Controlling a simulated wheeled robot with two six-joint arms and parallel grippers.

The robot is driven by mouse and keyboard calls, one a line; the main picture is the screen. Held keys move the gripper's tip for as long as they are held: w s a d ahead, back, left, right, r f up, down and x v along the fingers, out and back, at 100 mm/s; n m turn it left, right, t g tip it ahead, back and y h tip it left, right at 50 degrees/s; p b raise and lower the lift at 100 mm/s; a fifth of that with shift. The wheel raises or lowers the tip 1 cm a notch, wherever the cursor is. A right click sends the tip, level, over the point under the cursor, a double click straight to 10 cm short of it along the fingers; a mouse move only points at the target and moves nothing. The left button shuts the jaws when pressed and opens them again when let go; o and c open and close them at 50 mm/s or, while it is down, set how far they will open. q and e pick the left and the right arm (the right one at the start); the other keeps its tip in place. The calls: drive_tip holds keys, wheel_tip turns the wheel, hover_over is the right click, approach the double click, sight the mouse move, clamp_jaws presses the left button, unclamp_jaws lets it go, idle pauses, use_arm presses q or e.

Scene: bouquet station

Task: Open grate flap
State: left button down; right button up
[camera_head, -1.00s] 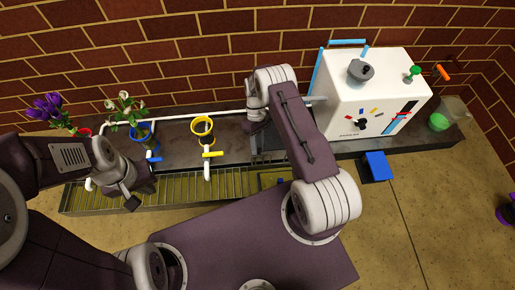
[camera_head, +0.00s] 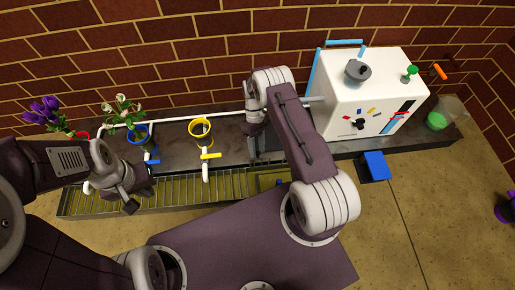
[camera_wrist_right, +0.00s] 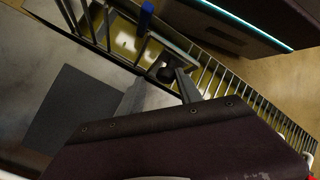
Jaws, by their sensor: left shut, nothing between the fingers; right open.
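The long grate (camera_head: 190,190) runs along the front of the counter, and its bars also show in the right wrist view (camera_wrist_right: 265,112). In that view, a barred frame (camera_wrist_right: 98,25), apparently the grate flap, is at the upper left near a blue handle (camera_wrist_right: 145,17). A yellowish area shows below the bars. My right gripper (camera_wrist_right: 160,88) is open, with its two fingers spread close over the frame's edge; I cannot tell whether they touch it. In the head view, my right arm partly hides this area. My left gripper (camera_head: 135,201) is shut and empty above the left part of the grate.
A white machine (camera_head: 365,95) stands at the right end of the counter. A yellow ring (camera_head: 201,127) and a blue ring (camera_head: 138,133) sit above white pipes with taps. Flowers (camera_head: 42,108) stand at the left. A blue pad (camera_head: 376,166) is below the machine.

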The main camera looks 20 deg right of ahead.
drive_tip(key=p+v, duration=0.2)
drive_tip(key=v, duration=0.7)
drive_tip(key=shift+p, duration=0.3)
